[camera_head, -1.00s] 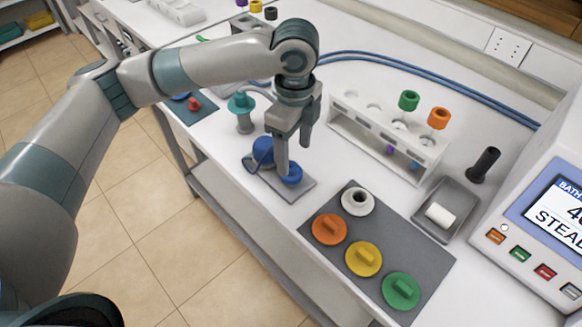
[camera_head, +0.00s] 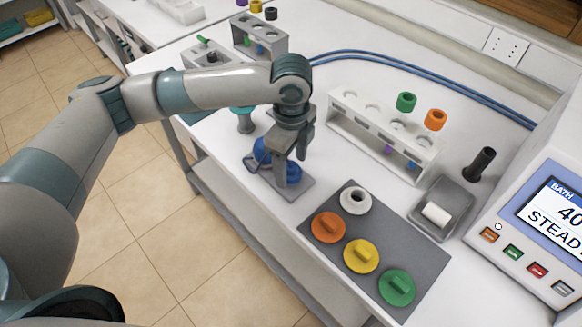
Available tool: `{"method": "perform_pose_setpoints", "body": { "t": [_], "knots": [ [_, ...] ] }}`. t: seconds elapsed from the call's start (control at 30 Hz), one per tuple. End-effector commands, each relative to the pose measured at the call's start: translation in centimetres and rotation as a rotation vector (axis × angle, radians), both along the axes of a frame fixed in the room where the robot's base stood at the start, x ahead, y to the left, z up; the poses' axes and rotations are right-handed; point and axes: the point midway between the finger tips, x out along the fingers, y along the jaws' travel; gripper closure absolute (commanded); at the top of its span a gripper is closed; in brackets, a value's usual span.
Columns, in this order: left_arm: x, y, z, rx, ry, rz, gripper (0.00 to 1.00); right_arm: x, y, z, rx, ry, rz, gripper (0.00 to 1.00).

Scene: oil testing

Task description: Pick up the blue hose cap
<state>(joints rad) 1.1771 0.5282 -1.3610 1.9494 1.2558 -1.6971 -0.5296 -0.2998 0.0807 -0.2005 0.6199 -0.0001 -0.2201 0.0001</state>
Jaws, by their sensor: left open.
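My right gripper does not show.
A dark mat (camera_head: 425,283) to the right holds orange, yellow and green caps and a white ring. A white rack (camera_head: 350,130) stands behind, with a grey tray (camera_head: 462,205) and a bath unit (camera_head: 520,250) further right. The bench's front edge is close.

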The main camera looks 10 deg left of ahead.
Motion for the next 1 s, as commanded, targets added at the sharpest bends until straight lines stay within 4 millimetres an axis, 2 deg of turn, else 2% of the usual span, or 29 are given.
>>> {"method": "perform_pose_setpoints", "body": {
  "t": [0.33,0.37,0.5,0.53,1.0],
  "knots": [
    [0.0,0.0,0.02,0.0,0.0,0.0,0.37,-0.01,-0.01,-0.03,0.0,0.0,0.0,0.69],
    [0.0,0.0,0.02,0.0,0.0,0.0,0.42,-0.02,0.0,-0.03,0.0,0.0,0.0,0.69],
    [0.0,0.0,0.03,0.0,0.0,0.0,0.75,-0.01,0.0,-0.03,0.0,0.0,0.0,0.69],
    [0.0,0.0,0.03,0.0,0.0,0.0,0.81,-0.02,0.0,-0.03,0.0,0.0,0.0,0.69],
    [0.05,-0.06,0.71,-0.002,0.0,0.0,0.81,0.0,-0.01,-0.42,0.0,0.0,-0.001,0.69]
  ]
}}
